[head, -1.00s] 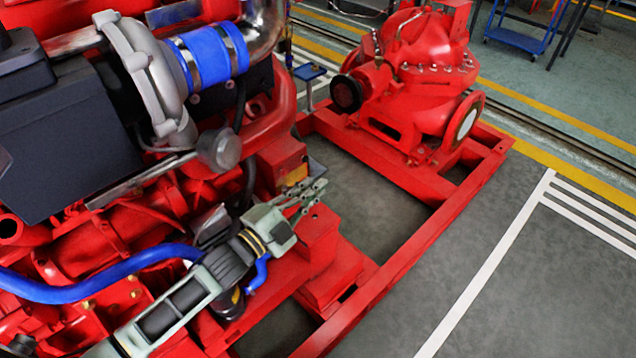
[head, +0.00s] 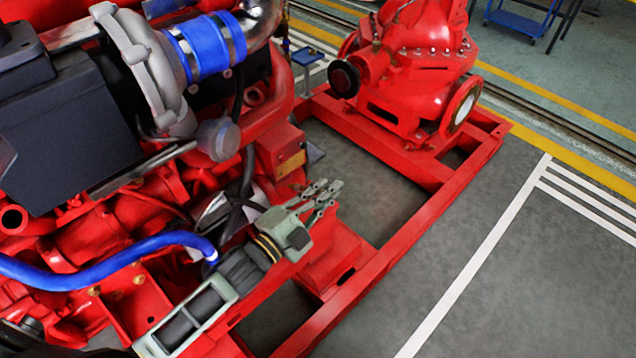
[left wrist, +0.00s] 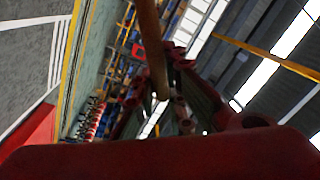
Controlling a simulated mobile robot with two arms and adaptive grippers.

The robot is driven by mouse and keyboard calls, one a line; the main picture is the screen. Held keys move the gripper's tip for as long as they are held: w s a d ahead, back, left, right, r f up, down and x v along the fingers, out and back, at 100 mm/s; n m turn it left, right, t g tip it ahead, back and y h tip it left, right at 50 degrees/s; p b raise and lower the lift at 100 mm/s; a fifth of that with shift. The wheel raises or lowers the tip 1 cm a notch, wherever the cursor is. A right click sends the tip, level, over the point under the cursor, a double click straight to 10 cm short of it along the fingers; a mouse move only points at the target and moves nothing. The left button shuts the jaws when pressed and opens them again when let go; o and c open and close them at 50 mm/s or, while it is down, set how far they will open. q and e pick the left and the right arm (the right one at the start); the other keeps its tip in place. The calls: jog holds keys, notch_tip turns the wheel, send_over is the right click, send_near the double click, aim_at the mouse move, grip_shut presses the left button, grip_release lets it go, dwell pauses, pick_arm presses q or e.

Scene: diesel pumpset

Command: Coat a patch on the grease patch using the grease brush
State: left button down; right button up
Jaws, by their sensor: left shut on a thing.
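My left gripper (head: 322,196) reaches over the red base frame, beside the engine, with its fingers pointing up and right. In the left wrist view a brown rod-like handle (left wrist: 151,45) runs between the fingers, and the gripper is shut on it. I take it for the grease brush; its bristles cannot be made out. In the head view the brush is too small or hidden to tell. A small yellow-brown patch (head: 291,164) shows on a red box just above the gripper; I cannot tell whether it is the grease patch. My right gripper is not in view.
The red engine (head: 130,210) with a blue hose (head: 90,270) fills the left. A red pump (head: 420,70) stands at the back on the red base frame (head: 405,228). Grey floor (head: 540,270) on the right is clear. A blue cart (head: 522,22) stands far off.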

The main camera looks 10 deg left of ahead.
pick_arm(q)
jog(key=shift+s+d, duration=0.15)
jog(key=shift+d, duration=0.05)
jog(key=shift+s+d+p, duration=0.15)
jog(key=shift+s+d, duration=0.3)
jog(key=shift+d, duration=0.2)
jog(key=shift+s+d+p, duration=0.15)
jog(key=shift+s+d, duration=0.25)
jog(key=shift+d, duration=0.2)
